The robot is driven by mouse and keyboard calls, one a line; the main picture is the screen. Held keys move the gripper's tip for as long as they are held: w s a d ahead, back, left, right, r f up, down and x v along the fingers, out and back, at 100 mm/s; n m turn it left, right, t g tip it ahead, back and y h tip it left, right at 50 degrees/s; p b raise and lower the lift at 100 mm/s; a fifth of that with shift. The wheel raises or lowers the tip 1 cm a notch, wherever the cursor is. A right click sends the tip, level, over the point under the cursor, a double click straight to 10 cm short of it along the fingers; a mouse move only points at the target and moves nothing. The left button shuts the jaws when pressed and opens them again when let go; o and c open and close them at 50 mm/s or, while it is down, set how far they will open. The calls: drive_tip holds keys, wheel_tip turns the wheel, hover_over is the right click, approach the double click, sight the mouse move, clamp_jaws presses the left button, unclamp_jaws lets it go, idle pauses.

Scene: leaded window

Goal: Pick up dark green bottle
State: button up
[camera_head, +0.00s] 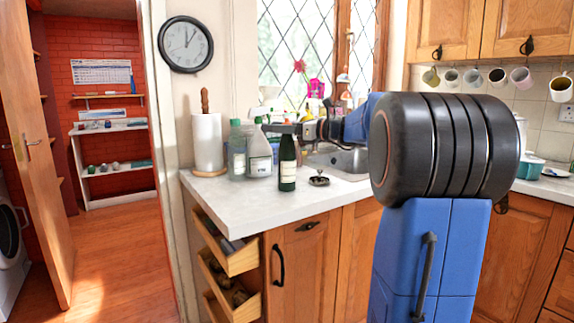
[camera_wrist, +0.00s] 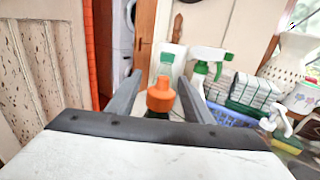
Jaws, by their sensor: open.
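The dark green bottle (camera_head: 287,172) stands upright on the white counter near its front edge, with a pale label low on its body. My gripper (camera_head: 272,128) is at the height of the bottle's top in the head view. In the wrist view my gripper (camera_wrist: 160,78) is open, with one finger on each side of an orange cap (camera_wrist: 160,97). Dark green shows just below this cap, which appears to be the bottle's top. The gripper's body hides the rest of the bottle there. I cannot tell whether the fingers touch it.
A pale green bottle (camera_head: 237,152) and a white spray bottle (camera_head: 259,155) stand close behind left. A paper towel roll (camera_head: 207,143) is farther left. A sink strainer (camera_head: 318,180) lies right of the bottle, by the sink (camera_head: 345,162). Open drawers (camera_head: 232,258) jut out below the counter.

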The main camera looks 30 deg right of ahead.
drive_tip(key=shift+c, duration=0.5)
clamp_jaws()
